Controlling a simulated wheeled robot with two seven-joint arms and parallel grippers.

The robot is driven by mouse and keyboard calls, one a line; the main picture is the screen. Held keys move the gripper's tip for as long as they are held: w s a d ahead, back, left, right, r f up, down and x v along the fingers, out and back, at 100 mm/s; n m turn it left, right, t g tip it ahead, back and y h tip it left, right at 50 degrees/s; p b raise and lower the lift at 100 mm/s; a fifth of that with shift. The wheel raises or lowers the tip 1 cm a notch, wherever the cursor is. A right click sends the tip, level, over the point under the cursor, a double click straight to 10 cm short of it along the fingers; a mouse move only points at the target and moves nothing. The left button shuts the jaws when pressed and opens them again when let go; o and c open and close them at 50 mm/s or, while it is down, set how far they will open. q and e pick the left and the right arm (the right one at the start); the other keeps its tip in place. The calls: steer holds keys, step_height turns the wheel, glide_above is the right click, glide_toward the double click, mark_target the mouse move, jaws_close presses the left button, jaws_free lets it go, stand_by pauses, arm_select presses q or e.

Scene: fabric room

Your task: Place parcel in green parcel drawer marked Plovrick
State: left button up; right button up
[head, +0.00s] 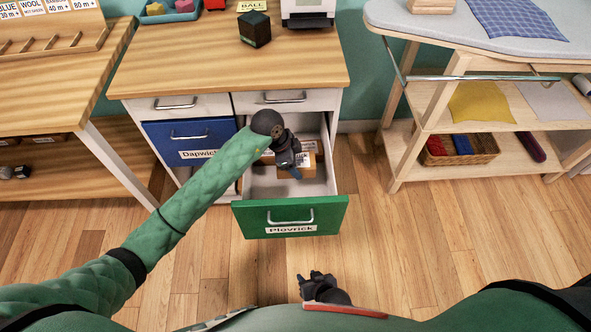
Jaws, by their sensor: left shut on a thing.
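The green drawer (330,214) marked Plovrick is pulled open, and its white interior shows behind the green front. My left gripper (290,163) is inside the drawer opening, shut on a small brown parcel (301,176) with a white label. The gripper hides part of the parcel. I cannot tell whether the parcel touches the drawer floor. My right gripper (312,279) is low in the picture over the wooden floor, in front of the drawer and apart from it. Its fingers are too small and dark to judge.
A closed blue drawer (188,141) marked Dapwick is left of the open one. A dark box (254,30) stands on the wooden desktop (200,68) above. A wooden ironing stand (452,92) with shelves is at right. Floor in front is clear.

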arm_select(q)
steer(key=shift+w+d, duration=0.2)
steer(key=shift+w, duration=0.05)
steer(key=shift+w+f, duration=0.1)
steer(key=shift+f, duration=0.05)
steer(key=shift+d+f, duration=0.1)
steer(key=shift+f, duration=4.65)
steer(key=shift+f, duration=0.1)
steer(key=o, duration=1.1)
steer(key=shift+c, duration=0.2)
steer(key=v, duration=1.2)
